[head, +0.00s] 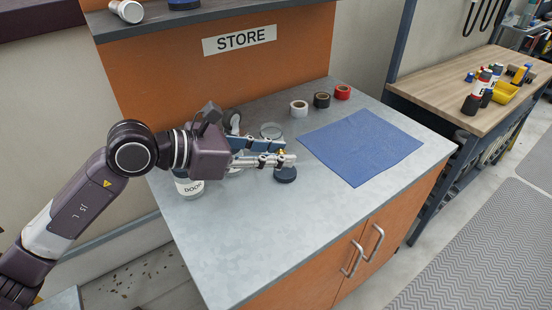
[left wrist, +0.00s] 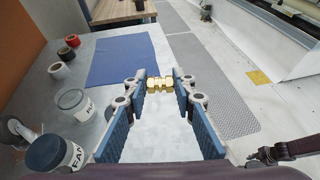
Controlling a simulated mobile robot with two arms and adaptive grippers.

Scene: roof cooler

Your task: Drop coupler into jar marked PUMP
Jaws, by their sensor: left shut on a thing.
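The brass coupler (left wrist: 160,86) is gripped between the fingertips of my left gripper (left wrist: 160,87), which is shut on it. In the head view a little gold of the coupler (head: 281,152) shows at the tips of my left gripper (head: 284,159), over the counter near a dark round lid (head: 285,174). An open clear jar (left wrist: 74,101) stands left of the fingers in the left wrist view; its label is only partly readable. A dark-lidded jar (left wrist: 52,154) with a partly cut-off label is nearer. I cannot read PUMP on any jar. My right gripper is out of view.
A jar labelled DOOR (head: 190,187) stands under my left wrist. A blue mat (head: 361,146) lies right on the grey counter (head: 245,225), with white, dark and red tape rolls (head: 343,92) behind. The counter's front is clear. A wooden workbench (head: 440,85) stands at right.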

